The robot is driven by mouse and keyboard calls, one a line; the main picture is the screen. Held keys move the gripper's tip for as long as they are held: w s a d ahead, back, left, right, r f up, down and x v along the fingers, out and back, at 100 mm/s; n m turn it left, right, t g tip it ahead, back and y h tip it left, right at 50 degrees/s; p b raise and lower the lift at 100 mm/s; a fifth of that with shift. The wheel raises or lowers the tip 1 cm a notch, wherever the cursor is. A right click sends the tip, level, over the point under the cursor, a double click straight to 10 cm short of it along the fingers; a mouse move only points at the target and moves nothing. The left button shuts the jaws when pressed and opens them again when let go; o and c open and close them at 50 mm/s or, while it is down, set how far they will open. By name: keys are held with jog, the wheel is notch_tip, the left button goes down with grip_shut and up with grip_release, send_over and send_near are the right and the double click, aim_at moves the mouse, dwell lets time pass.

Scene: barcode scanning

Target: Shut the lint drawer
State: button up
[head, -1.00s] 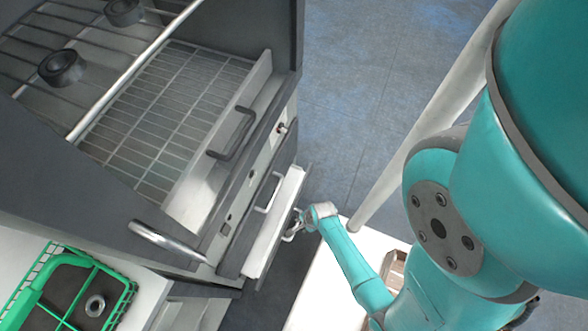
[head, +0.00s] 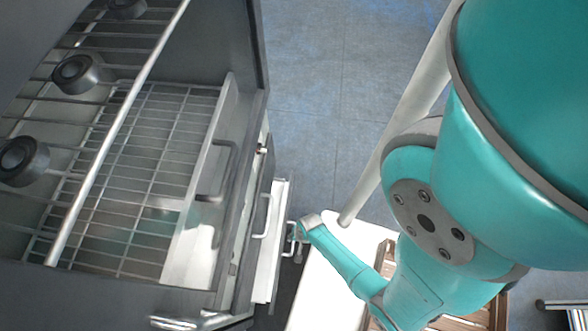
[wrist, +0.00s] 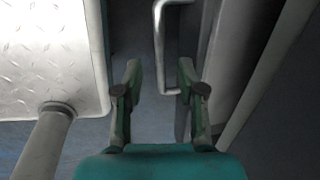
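The lint drawer, as far as I can tell, is the low light-coloured drawer (head: 270,262) on the machine's front. It sticks out past the panel above it. My gripper (head: 296,233) is low in front of this drawer, close to its outer face. In the wrist view my gripper (wrist: 160,70) has its two fingers spread apart, with nothing held. A silver bar handle (wrist: 159,35) shows just beyond and between the fingertips, beside a grey front. Whether a finger touches the handle or the drawer cannot be told.
Above, a wire-mesh rack drawer (head: 196,165) stands out with a dark handle. Another bar handle (head: 265,216) sits on the panel between. A white surface (head: 325,275) and a wooden crate (head: 470,318) lie on the right. Blue-grey floor (head: 320,100) is open behind.

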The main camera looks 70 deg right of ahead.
jog(key=shift+w+a+f, duration=0.1)
jog(key=shift+w+f, duration=0.15)
jog(key=shift+f, duration=0.95)
jog(key=shift+w+f, duration=0.2)
jog(key=shift+f, duration=0.95)
grip_shut()
